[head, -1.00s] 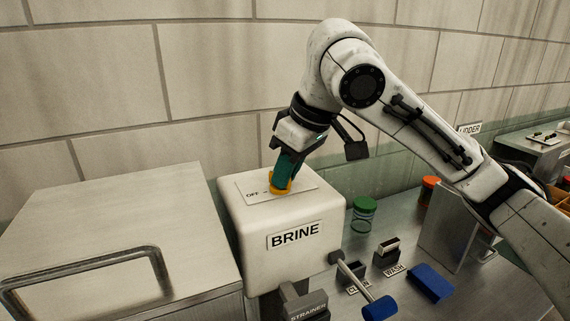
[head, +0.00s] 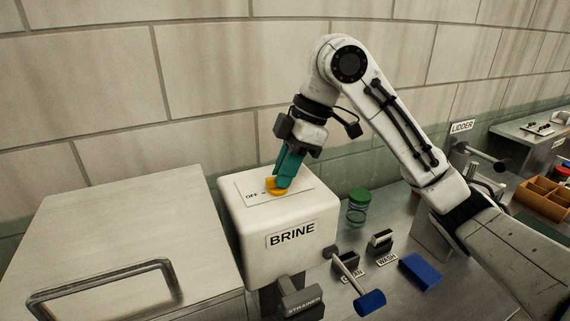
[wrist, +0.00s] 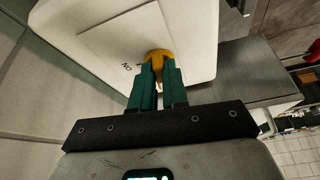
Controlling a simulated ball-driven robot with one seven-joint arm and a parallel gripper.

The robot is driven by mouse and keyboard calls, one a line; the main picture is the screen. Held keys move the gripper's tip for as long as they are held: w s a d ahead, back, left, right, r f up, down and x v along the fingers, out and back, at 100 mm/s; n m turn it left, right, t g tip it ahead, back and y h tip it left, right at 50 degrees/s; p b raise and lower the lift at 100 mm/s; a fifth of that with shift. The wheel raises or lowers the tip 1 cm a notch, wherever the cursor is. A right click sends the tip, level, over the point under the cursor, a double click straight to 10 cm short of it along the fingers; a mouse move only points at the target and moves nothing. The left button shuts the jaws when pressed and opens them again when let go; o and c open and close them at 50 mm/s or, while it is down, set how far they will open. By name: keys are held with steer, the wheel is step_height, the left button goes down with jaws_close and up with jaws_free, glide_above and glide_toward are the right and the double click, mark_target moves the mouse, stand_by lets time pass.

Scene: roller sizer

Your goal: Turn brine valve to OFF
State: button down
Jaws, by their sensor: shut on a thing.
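The brine valve is a yellow-orange knob (head: 275,187) on a pale plate (head: 300,192) on top of the white box labelled BRINE (head: 291,235). The OFF mark shows at the left of the knob in the head view. My gripper (head: 286,182) reaches down from above, its green fingers shut on the knob. In the wrist view the fingertips (wrist: 157,68) are on either side of the yellow knob (wrist: 158,54), and the letters "NO" or "ON" show upside down beside it. Part of the knob is hidden by the fingers, and its exact pointing direction is hard to tell.
A steel box with a bar handle (head: 105,288) stands at the left. A green-lidded jar (head: 358,205), a blue-ended lever (head: 368,301), a blue block (head: 421,271) and the WASH and STRAINER fixtures stand right and front of the brine box. The wall is behind.

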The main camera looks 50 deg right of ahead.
steer(key=shift+n, duration=0.6)
steer(key=shift+w, duration=0.1)
steer(key=c, duration=1.1)
jaws_free()
steer(key=shift+c, duration=0.2)
steer(key=shift+r, duration=0.1)
steer(key=b+v, duration=0.1)
steer(key=v, duration=0.9)
steer(key=shift+d+r, duration=0.15)
steer(key=shift+r, duration=0.15)
